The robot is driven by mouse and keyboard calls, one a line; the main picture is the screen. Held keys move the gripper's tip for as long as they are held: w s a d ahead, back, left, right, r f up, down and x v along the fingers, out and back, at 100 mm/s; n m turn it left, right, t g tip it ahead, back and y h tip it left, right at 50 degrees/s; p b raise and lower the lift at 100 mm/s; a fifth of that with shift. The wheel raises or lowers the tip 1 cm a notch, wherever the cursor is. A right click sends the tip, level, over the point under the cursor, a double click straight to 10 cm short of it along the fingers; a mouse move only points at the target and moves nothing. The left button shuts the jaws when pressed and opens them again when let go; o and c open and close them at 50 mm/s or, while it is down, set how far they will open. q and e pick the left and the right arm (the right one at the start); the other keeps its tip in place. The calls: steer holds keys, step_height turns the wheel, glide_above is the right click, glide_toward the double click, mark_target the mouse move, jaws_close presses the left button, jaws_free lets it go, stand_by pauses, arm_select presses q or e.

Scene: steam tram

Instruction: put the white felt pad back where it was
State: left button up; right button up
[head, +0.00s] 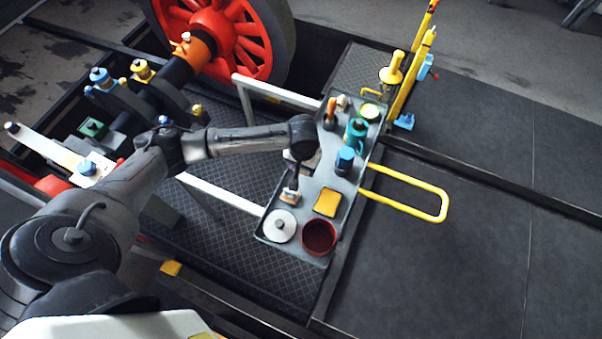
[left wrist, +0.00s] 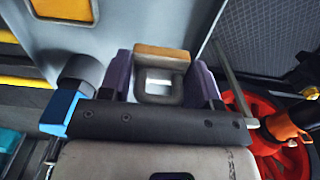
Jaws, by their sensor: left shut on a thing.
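My left gripper (head: 290,190) is shut on a small tan block with a grey loop handle, low over the grey tray (head: 262,232). In the left wrist view the tan block (left wrist: 162,52) sits between my purple fingers, the loop toward the palm and a white patch in its opening. I cannot tell whether this block is the felt pad, as its underside is hidden. My right gripper is not in view.
The tray also holds a yellow pad (head: 327,202), a dark red bowl (head: 319,237), a blue-topped jar (head: 345,160), a teal can (head: 356,133) and small items at the far end. A yellow rail (head: 440,205) sticks out right. A white rail (head: 222,194) runs left of the tray.

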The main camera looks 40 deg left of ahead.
mark_target(301, 176)
arm_select(q)
steer(key=shift+a+f, duration=0.2)
steer(key=shift+a, duration=0.1)
steer(key=shift+f, duration=0.2)
step_height(301, 176, down, 4)
steer(key=b, duration=0.3)
steer(key=shift+r+b, duration=0.15)
steer(key=shift+b, duration=0.15)
steer(key=shift+r, duration=0.1)
steer(key=o, duration=0.5)
steer(key=shift+o, duration=0.2)
